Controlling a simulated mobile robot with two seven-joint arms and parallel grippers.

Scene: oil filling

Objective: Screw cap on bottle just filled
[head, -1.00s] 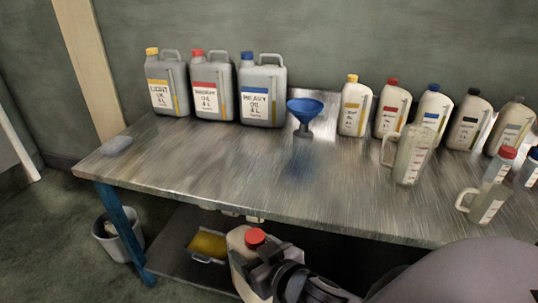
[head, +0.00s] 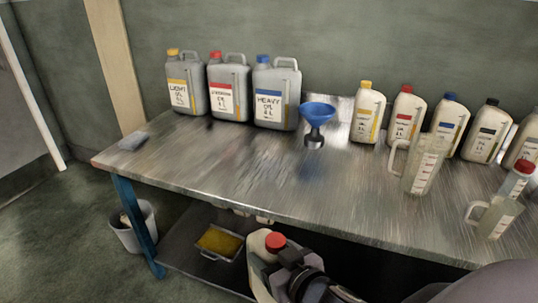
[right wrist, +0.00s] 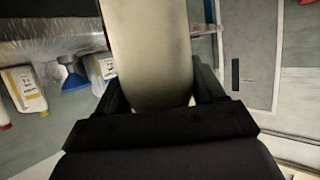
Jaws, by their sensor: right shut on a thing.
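A cream bottle (head: 257,262) is in front of the table in the head view, at the lower middle of the picture. A red cap (head: 275,241) sits at its top; I cannot tell whether it is screwed tight. My right gripper (head: 292,262) is shut on the bottle, partly covering its right side. In the right wrist view the bottle's pale body (right wrist: 150,60) fills the space between the fingers (right wrist: 155,92). My left gripper is not in view.
On the metal table (head: 210,165) stand large grey oil cans (head: 230,90), a blue funnel (head: 317,113), several smaller oil bottles (head: 405,117) and a clear measuring jug (head: 424,165). A tray of yellow liquid (head: 220,243) lies on the lower shelf. A bin (head: 138,230) stands left.

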